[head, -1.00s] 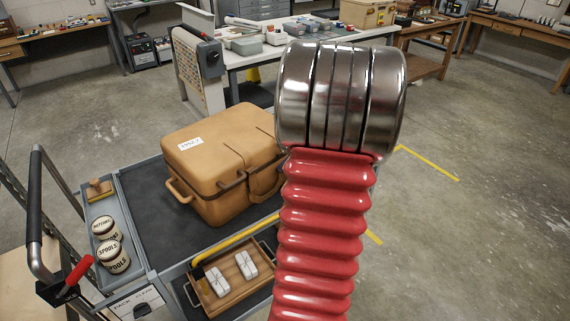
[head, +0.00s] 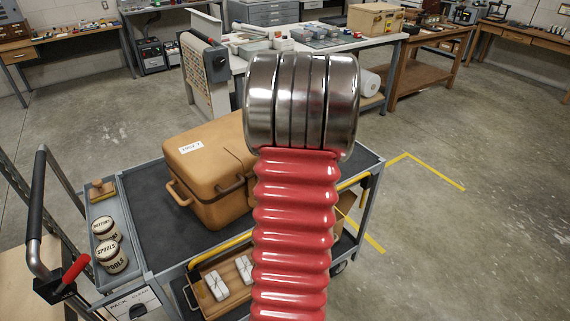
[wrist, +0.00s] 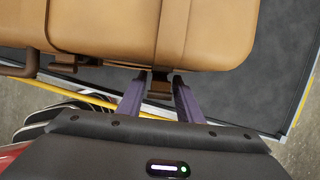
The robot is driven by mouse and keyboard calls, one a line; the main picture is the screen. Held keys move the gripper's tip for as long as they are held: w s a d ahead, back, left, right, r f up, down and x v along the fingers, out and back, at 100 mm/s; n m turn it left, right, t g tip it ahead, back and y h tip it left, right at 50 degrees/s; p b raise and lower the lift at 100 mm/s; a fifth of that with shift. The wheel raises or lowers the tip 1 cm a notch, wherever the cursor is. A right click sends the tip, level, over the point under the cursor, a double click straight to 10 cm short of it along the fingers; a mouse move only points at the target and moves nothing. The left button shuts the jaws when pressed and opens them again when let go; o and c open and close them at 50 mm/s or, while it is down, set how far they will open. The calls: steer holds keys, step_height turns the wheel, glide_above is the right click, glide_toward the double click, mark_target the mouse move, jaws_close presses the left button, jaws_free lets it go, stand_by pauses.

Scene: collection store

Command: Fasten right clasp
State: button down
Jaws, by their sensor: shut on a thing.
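A tan case (head: 205,155) with a white label stands closed on the cart. It also fills the top of the wrist view (wrist: 105,35). A strap (wrist: 174,30) runs down its right part to a small dark brown clasp (wrist: 160,86). My gripper (wrist: 159,78) has its two purple fingers on either side of this clasp, shut on it at the case's lower edge. Whether the clasp is latched cannot be told. In the head view my red arm hides the gripper, the clasp and the case's right part.
The cart's dark top (head: 150,215) has free room left of the case. A yellow rail (head: 220,250) runs along its front, above a wooden tray (head: 232,277) with white bundles. Open floor lies to the right.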

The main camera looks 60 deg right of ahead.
steer(key=shift+a+f, duration=0.1)
steer(key=shift+f, duration=0.05)
steer(key=c, duration=1.6)
jaws_free()
steer(key=shift+s, duration=0.1)
steer(key=shift+o, duration=1.2)
steer(key=v, duration=1.4)
